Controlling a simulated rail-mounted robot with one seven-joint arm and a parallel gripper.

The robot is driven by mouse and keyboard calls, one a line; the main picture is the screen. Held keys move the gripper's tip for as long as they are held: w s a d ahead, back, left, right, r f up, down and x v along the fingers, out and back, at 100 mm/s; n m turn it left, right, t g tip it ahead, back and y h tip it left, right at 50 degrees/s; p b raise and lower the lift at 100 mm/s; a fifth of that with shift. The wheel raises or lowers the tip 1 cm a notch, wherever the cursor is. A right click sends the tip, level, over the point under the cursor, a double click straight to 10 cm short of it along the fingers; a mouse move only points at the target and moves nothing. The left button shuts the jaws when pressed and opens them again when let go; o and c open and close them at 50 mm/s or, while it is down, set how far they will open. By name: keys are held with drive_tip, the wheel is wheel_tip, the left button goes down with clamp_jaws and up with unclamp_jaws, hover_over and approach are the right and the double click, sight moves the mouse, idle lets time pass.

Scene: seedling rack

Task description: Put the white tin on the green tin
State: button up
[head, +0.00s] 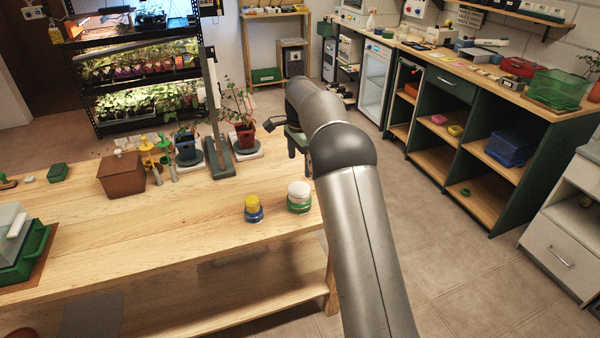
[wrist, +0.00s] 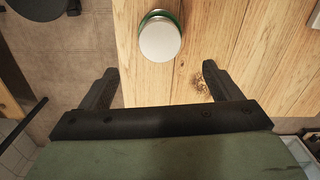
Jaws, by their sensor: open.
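The white tin (head: 299,189) sits on top of the green tin (head: 299,208) near the right edge of the wooden table. In the wrist view the white tin (wrist: 160,40) is seen from above, with a sliver of the green tin (wrist: 172,15) showing at its far edge. My gripper (wrist: 159,69) is open and empty. Its two fingers are apart, and the white tin lies beyond their tips, not between them.
A yellow tin (head: 252,201) sits on a blue tin (head: 254,215) just left of the green tin. Potted plants, a grey upright stand (head: 219,130) and a brown box (head: 122,175) are farther back. The table's front middle (head: 150,240) is clear.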

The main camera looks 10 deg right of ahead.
drive_tip(key=s+r+n, duration=0.4)
drive_tip(key=s, duration=0.6)
drive_tip(key=s+r+n, duration=0.3)
drive_tip(key=s, duration=0.8)
drive_tip(key=s+f+n, duration=0.3)
drive_tip(key=s+n, duration=0.1)
drive_tip(key=s, duration=0.7)
drive_tip(key=s+f+n, duration=0.3)
drive_tip(key=s, duration=0.9)
drive_tip(key=shift+s+a+n, duration=0.25)
drive_tip(key=shift+a+n, duration=0.15)
drive_tip(key=shift+a, duration=0.05)
